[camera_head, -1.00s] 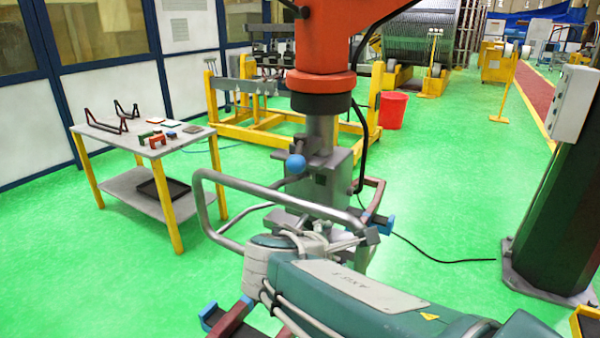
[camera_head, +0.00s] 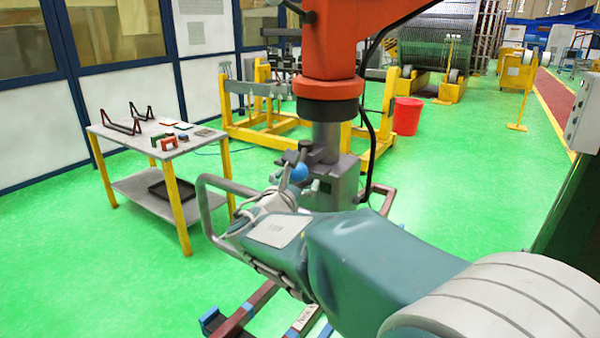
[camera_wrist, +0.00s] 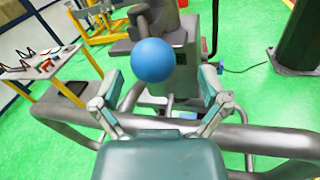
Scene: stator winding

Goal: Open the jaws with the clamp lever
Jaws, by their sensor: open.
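The clamp lever's blue ball knob (camera_head: 300,172) stands in front of the grey clamp head (camera_head: 340,182) under the orange column. In the wrist view the knob (camera_wrist: 153,60) is large and lies just beyond my gripper (camera_wrist: 160,82), between the lines of its two spread fingers. My gripper is open and empty. I cannot tell whether a finger touches the knob. In the head view my gripper (camera_head: 286,188) is small and partly hidden by my wrist. The lever's shaft is mostly hidden behind the knob. The clamp jaws cannot be made out clearly.
A grey tube handle frame (camera_head: 208,205) surrounds the working area, and its bar (camera_wrist: 265,138) crosses close below my fingers. A parts table (camera_head: 150,152) stands at the left. A red bucket (camera_head: 407,116) and a yellow stand (camera_head: 262,132) are behind. Green floor is open between them.

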